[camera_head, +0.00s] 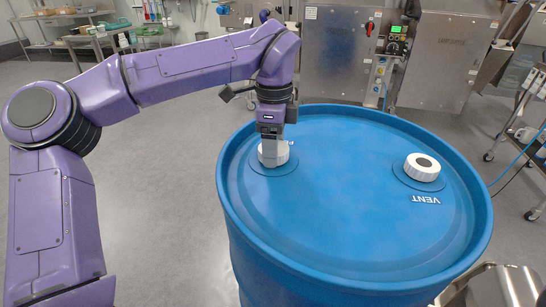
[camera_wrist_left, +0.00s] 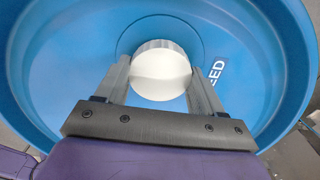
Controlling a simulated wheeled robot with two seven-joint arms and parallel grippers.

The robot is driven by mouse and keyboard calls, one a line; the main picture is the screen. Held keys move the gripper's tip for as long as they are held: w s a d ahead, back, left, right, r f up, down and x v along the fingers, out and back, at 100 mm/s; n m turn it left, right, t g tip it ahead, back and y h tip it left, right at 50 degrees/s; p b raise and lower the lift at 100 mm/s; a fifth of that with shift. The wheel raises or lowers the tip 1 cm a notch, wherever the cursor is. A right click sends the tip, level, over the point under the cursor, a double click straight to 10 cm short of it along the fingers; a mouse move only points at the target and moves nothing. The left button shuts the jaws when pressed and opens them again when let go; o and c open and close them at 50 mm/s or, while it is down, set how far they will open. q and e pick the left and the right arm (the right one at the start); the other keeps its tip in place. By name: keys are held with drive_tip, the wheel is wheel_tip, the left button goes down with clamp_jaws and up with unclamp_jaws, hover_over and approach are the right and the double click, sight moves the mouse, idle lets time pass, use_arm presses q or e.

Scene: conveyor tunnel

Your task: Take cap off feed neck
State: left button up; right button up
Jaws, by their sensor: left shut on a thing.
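A large blue drum (camera_head: 340,230) stands in front of me, its round lid facing up. A white cap (camera_head: 273,154) sits on the feed neck at the left of the lid. My left gripper (camera_head: 270,145) reaches down from above and is shut on this cap. In the left wrist view, the white cap (camera_wrist_left: 161,72) lies between the two grey fingers, beside partly hidden lettering ending in "EED" on the lid. My right gripper is not in view.
Steel cabinets (camera_head: 335,50) with a control panel stand behind the drum. A wheeled rack (camera_head: 515,110) stands at the right, and a metal tray (camera_head: 490,285) is at the lower right. The drum's raised rim surrounds the lid.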

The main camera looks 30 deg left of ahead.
use_arm(q)
drive_tip(key=shift+n+b, duration=0.8)
drive_tip(key=shift+b, duration=0.05)
drive_tip(key=shift+n, duration=0.3)
drive_tip(key=shift+b, duration=0.45)
drive_tip(key=shift+f+n+b, duration=0.1)
drive_tip(key=shift+n+b, duration=0.95)
drive_tip(key=shift+n, duration=0.05)
drive_tip(key=shift+r+p, duration=0.9)
drive_tip(key=shift+r, duration=0.5)
